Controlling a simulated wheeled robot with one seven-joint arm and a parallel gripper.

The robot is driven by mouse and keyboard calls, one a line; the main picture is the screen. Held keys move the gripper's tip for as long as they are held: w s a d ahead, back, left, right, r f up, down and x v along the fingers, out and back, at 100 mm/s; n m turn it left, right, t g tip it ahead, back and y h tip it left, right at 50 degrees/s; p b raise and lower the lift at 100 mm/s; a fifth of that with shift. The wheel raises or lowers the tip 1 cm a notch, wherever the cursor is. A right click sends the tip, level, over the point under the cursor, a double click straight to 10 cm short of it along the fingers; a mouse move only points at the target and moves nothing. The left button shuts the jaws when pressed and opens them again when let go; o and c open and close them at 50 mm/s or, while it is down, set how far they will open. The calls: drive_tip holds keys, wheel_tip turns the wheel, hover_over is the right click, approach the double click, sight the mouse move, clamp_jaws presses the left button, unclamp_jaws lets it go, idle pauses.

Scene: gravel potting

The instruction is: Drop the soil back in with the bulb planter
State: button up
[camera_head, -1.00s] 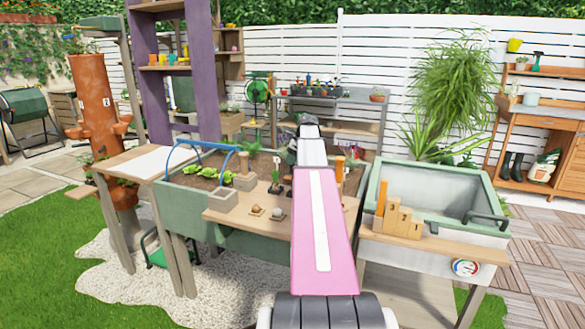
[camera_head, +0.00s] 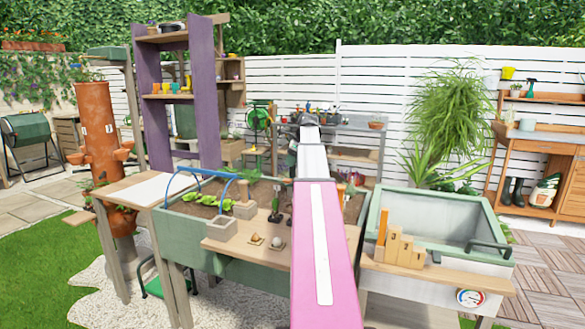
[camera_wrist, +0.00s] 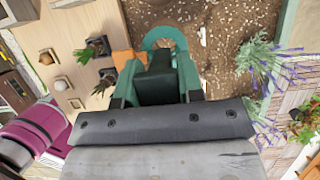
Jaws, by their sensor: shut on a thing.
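My gripper (camera_wrist: 155,82) is in the wrist view, its jaws shut on the bulb planter. The planter shows as a teal ring (camera_wrist: 163,34) just beyond the dark jaws. It is over the brown soil (camera_wrist: 222,35) of the raised bed. The planter's lower end is hidden, so I cannot tell whether it touches the soil or holds any. In the head view my pink and white arm covers the gripper and planter. The raised bed (camera_head: 195,222) shows there left of the arm, with soil in it.
A wooden ledge (camera_wrist: 75,22) beside the bed carries two bulb-like things and small dark pots with plants. Lavender (camera_wrist: 262,62) stands at the bed's right side. A green-rimmed basin (camera_head: 430,215) with stepped wooden blocks (camera_head: 400,244) stands right of my arm.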

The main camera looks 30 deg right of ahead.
drive_tip(key=shift+r, duration=4.1)
